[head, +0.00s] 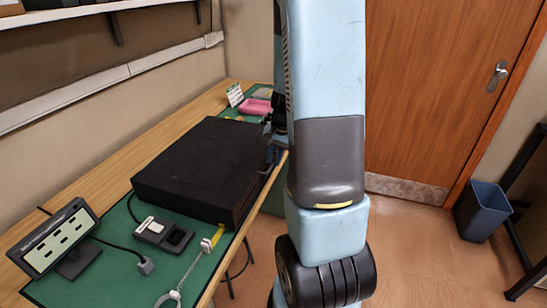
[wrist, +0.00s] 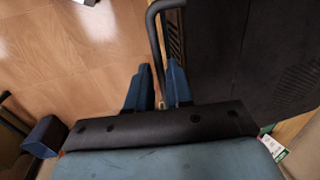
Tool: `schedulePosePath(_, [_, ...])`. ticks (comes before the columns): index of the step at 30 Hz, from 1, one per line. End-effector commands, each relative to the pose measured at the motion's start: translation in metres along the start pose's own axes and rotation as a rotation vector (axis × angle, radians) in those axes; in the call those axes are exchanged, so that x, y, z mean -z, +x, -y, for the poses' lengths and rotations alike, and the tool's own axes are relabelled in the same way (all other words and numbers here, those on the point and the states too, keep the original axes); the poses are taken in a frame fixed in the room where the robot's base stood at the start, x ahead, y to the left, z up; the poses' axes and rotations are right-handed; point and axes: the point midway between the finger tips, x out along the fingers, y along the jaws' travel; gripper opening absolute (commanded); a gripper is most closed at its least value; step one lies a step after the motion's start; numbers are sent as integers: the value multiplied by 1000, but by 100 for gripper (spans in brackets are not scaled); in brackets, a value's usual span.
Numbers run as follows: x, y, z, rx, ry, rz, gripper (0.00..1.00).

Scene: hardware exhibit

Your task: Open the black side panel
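The black side panel (wrist: 225,50) fills the right of the wrist view, with vent slots. A dark bar handle (wrist: 152,32) bends out from its left edge. My gripper (wrist: 158,72) has its two blue fingers close together, one on each side of the handle, with the bar between them. In the head view a large black case (head: 195,165) lies on the table, and my gripper (head: 272,148) is at its right side, partly hidden by my arm. The panel does not show clearly there.
The wooden table (head: 120,160) has a green mat (head: 110,272) with a small display (head: 58,235), a small device (head: 162,233) and cables. A pink item (head: 257,106) lies behind the case. A blue bin (head: 482,210) stands by the door (head: 430,90).

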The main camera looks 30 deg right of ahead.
Motion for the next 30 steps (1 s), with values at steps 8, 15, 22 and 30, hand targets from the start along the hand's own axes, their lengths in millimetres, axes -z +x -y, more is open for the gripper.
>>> schedulePosePath(8, [0, 0, 0, 0, 0, 0, 0])
schedulePosePath(15, [0, 0, -1, -1, 1, 0, 0])
schedulePosePath(22, [0, 0, -1, -1, 1, 0, 0])
schedulePosePath(30, [0, 0, -1, -1, 1, 0, 0])
